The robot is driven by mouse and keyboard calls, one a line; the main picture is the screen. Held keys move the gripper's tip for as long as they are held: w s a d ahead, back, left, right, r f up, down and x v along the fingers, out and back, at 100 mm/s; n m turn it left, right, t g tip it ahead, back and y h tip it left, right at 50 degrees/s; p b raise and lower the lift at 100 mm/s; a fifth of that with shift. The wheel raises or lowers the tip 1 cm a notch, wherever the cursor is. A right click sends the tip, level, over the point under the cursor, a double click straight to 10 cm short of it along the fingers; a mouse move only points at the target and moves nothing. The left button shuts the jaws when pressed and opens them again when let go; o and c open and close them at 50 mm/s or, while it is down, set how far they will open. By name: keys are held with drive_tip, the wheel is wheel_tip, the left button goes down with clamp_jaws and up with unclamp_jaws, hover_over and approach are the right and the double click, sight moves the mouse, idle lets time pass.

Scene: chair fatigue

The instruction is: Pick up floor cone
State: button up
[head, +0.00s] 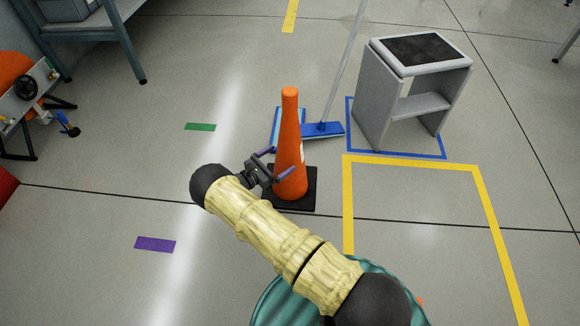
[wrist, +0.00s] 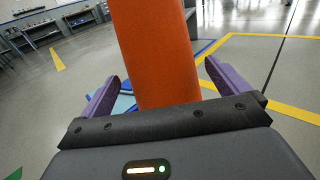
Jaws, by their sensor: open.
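The orange floor cone (head: 289,140) stands upright on its black square base in the middle of the head view. In the wrist view the cone (wrist: 158,50) fills the upper middle, running between the two purple fingers. My gripper (head: 276,161) is open at the cone's lower half, with one finger at its left and the other crossing in front of it. In the wrist view my gripper (wrist: 165,88) has a finger on each side of the cone, with visible gaps. The lower front of the cone is partly hidden by my gripper.
A blue mop (head: 322,130) with a pale pole lies right behind the cone. Yellow tape (head: 410,161) marks the floor at the right. A workbench (head: 100,30) is at upper left.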

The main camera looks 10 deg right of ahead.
sight(280, 139)
drive_tip(key=b+x, duration=0.2)
drive_tip(key=x, duration=0.1)
drive_tip(key=shift+w+d+f, duration=0.1)
drive_tip(key=shift+d+f, duration=0.1)
drive_tip(key=shift+f, duration=0.05)
drive_tip(key=shift+w+d+r, duration=0.15)
drive_tip(key=shift+d, duration=0.15)
drive_tip(key=shift+r, duration=0.1)
drive_tip(key=c, duration=1.5)
drive_tip(key=shift+r, duration=0.1)
wheel_tip(280, 139, up, 10)
drive_tip(key=p, duration=0.6)
